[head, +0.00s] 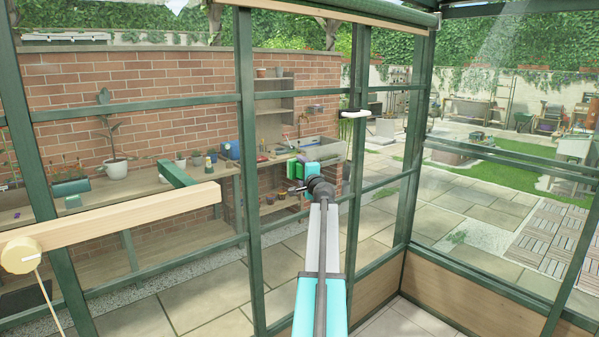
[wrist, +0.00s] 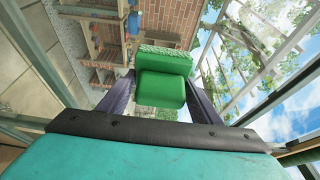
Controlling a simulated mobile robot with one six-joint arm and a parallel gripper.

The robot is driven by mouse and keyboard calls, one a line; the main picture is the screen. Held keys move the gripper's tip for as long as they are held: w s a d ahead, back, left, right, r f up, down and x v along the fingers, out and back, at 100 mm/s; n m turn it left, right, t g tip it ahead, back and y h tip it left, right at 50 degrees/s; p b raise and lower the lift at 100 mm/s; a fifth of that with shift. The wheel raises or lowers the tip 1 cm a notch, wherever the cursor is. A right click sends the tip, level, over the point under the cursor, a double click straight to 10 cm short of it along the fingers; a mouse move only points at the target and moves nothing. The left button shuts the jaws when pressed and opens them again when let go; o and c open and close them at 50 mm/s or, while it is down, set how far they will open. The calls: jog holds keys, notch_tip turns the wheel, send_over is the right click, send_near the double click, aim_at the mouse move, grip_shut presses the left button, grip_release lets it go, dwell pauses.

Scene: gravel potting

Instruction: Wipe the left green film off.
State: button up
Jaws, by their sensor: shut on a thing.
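My gripper (head: 292,183) is at the centre of the head view, in front of the greenhouse glass. It is shut on a green scrubber block (head: 291,168). In the wrist view the block (wrist: 160,88) sits between the two dark fingers, with a rough, textured face (wrist: 165,58) at its far side. The glass panes (head: 300,125) stand in dark green frames. I cannot make out a green film on any pane in either view. I cannot tell whether the block touches the glass.
A wooden beam (head: 120,219) with a round knob (head: 20,255) and a cord crosses the left foreground. A green upright (head: 247,150) stands just left of my gripper. A white handle (head: 355,114) is to the right. Beyond the glass are a potting bench (head: 130,209) and a brick wall (head: 150,72).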

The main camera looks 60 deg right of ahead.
jog(key=shift+w+d, duration=0.25)
jog(key=shift+w, duration=0.5)
dwell(0.4)
jog(key=shift+d, duration=0.1)
jog(key=shift+s+d+b, duration=0.35)
jog(key=shift+d+b, duration=0.2)
jog(key=shift+d, duration=0.25)
jog(key=shift+s+d+b, duration=0.3)
jog(key=shift+d+b, duration=0.25)
jog(key=shift+d, duration=0.25)
jog(key=shift+s+d+r+b, duration=0.1)
jog(key=shift+s+d+b, duration=0.15)
jog(key=shift+d+b, duration=0.5)
jog(key=shift+s+d+b, duration=0.25)
jog(key=shift+d+b, duration=0.05)
jog(key=shift+d, duration=0.7)
jog(key=shift+d, duration=0.2)
